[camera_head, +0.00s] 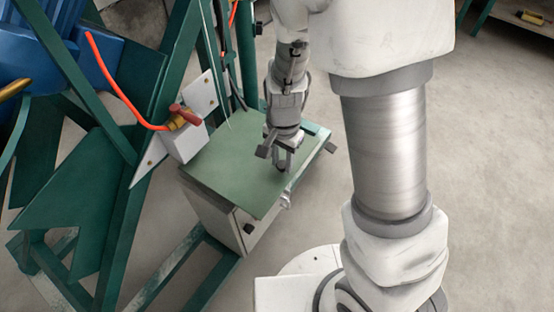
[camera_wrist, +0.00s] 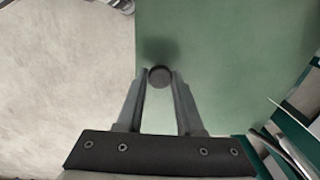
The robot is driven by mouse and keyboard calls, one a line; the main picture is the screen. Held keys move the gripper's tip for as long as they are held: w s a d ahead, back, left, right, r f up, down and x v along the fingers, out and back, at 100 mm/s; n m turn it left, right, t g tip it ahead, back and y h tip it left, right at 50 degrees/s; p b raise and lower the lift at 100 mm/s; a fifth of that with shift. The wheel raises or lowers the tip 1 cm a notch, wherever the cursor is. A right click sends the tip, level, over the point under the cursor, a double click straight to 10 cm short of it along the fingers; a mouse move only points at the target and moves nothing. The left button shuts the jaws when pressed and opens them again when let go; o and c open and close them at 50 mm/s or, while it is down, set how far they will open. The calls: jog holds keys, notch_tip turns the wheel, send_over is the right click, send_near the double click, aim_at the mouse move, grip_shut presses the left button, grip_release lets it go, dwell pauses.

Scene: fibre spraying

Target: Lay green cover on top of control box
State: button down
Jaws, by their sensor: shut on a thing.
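The green cover (camera_head: 232,166) is a flat green panel lying over the top of the control box (camera_head: 214,214), a light grey box with a dark knob on its front. In the head view the cover looks roughly level; I cannot tell whether it fully touches the box. My gripper (camera_head: 283,168) is over the cover's right part. In the wrist view the green cover (camera_wrist: 220,60) fills the middle and right, and my gripper (camera_wrist: 160,80) is shut on a small dark round knob (camera_wrist: 159,76) on the cover near its left edge.
A green steel frame (camera_head: 130,215) stands left of and under the box. A white plate with a red-handled valve (camera_head: 185,118) and an orange hose (camera_head: 112,85) are close to the cover's left edge. Bare concrete floor (camera_head: 500,180) lies to the right.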

jog(key=shift+w+a, duration=0.3)
jog(key=shift+a, duration=0.1)
notch_tip(320, 180, down, 4)
jog(key=b, duration=0.3)
jog(key=shift+w+a+r+b, duration=0.1)
jog(key=shift+r+b, duration=0.05)
jog(key=shift+b, duration=0.2)
jog(key=shift+r, duration=0.1)
jog(key=c, duration=0.5)
grip_release()
jog(key=shift+c, duration=0.2)
